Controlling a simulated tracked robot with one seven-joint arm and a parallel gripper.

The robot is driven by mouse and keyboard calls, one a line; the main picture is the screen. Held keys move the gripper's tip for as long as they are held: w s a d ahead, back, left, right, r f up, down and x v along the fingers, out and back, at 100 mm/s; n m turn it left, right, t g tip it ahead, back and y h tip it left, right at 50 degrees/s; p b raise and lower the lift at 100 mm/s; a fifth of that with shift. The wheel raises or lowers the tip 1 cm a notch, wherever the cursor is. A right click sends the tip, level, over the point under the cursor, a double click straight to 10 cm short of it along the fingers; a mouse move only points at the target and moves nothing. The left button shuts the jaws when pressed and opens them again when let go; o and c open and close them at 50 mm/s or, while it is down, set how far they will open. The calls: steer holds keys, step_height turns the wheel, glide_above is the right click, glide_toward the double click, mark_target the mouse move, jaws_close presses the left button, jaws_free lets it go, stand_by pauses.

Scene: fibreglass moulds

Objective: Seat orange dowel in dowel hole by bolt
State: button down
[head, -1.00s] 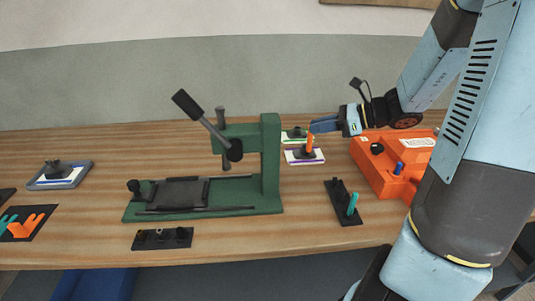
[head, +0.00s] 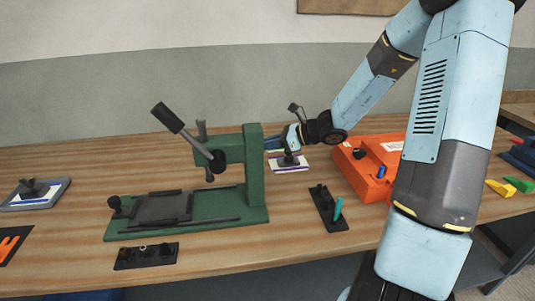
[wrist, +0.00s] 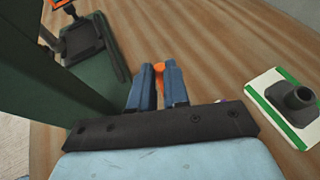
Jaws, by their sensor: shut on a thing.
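My gripper (wrist: 158,72) is shut on the orange dowel (wrist: 160,80), which shows between the blue fingers in the wrist view. In the head view the gripper is behind the green press, and the dowel is hidden there. A black block (head: 147,256) with several small fittings lies in front of the press. Another black block (head: 327,208) holds an upright teal dowel (head: 338,208). The orange mould (head: 362,174), with a blue dowel (head: 381,171), stands to the right. I cannot tell which hole is the one by the bolt.
The green press (head: 256,180) has a raised lever and stands close to my gripper; its column also shows in the wrist view (wrist: 45,65). A purple-edged card (head: 290,167) carries a black part. A green-edged card (wrist: 265,88) lies to the right in the wrist view.

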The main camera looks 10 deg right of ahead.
steer(key=shift+w+a+f, duration=0.15)
steer(key=shift+w+f, duration=0.05)
steer(key=shift+f, duration=0.9)
steer(key=shift+w+a+f, duration=0.15)
steer(key=shift+w+f, duration=0.05)
steer(key=shift+f, duration=0.85)
steer(key=c, duration=1.1)
jaws_free()
